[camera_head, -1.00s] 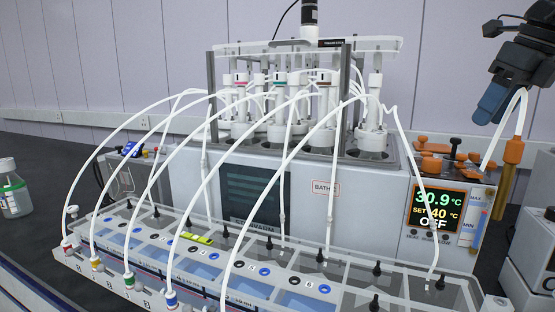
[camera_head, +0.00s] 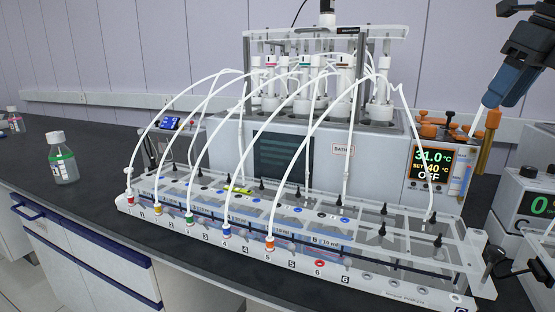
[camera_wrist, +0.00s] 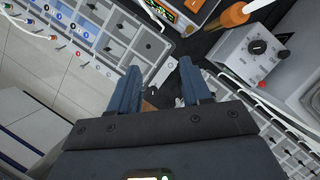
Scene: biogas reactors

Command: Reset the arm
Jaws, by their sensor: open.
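My gripper (camera_head: 500,88) is at the upper right in the head view, above and in front of the right end of the water bath (camera_head: 225,135). Only part of it shows there. In the wrist view, the two blue fingers of my gripper (camera_wrist: 160,86) stand apart, with nothing held between them that I can see. The bench and the tray edge show beyond the fingers. The bath display (camera_head: 432,163) reads 31.0 °C, set 40 °C, OFF.
A long clear rack (camera_head: 375,285) with white tubes lies in front of the bath. A capped bottle (camera_head: 64,160) stands at left on the dark bench (camera_head: 95,180). A grey device with a knob (camera_wrist: 255,48) is close to the right of my fingers.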

